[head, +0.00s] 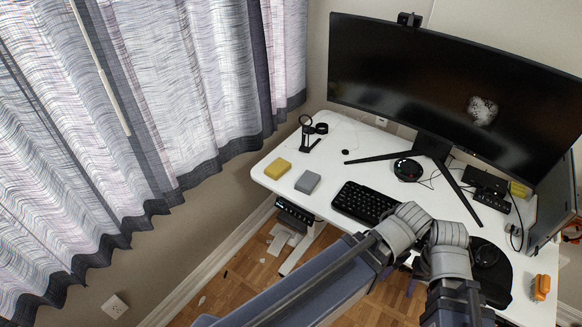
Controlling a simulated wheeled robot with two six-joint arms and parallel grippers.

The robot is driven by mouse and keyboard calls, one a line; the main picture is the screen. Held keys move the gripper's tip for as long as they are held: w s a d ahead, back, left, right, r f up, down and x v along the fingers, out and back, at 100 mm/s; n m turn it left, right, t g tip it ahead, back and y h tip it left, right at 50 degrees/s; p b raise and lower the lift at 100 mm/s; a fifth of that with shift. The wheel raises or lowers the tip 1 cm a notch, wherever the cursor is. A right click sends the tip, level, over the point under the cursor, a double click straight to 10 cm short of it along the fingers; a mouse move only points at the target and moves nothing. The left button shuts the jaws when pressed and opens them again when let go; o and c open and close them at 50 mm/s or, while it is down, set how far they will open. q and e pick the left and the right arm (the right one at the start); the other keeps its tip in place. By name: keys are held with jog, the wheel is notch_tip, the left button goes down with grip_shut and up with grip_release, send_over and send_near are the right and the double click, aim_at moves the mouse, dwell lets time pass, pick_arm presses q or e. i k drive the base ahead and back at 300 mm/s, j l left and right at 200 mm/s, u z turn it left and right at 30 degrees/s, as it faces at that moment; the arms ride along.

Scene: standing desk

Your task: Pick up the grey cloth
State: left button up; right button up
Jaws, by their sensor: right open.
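The grey cloth (307,182) lies as a small flat block on the left part of the white desk, between a yellow block and the keyboard. It is uncovered and nothing touches it. My right gripper (413,262) is open, near the desk's front edge and to the right of the cloth, well apart from it. My arm links hide most of it. I cannot make out my left gripper.
A yellow block (278,168) lies left of the cloth, and a black stand (309,135) is behind it. The keyboard (364,203) is to the right. A wide monitor (440,85) stands on splayed legs. An orange object (540,287) sits at the right edge. Curtains (160,90) hang left.

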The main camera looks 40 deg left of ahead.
aim_at(307, 183)
jog(key=j, duration=1.1)
jog(key=k+j, duration=0.1)
jog(key=j, duration=1)
